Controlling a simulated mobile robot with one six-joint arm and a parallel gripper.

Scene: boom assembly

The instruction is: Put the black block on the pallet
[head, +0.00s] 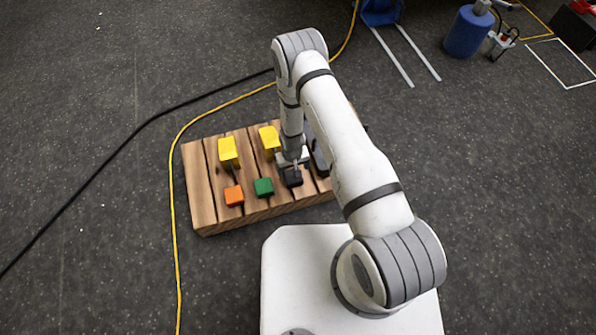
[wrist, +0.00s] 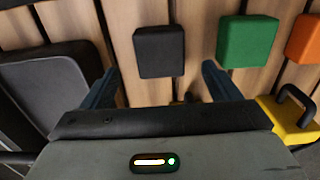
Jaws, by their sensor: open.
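The black block (head: 293,178) lies on the slats of the wooden pallet (head: 205,205), near its front edge and to the right of the green block. It also shows in the wrist view (wrist: 159,51), flat on the wood. My gripper (wrist: 159,73) is open and empty, pointing down, with one finger to each side of the block's near edge. The block lies just beyond the fingertips and I see no contact. In the head view my gripper (head: 291,164) is right over or behind the block; its fingers are hard to make out.
A green block (head: 264,187) and an orange block (head: 234,195) lie left of the black block. Two yellow objects (head: 228,150) (head: 269,138) stand behind them. A dark rounded case (wrist: 52,92) is close to my gripper. Cables cross the floor left of the pallet.

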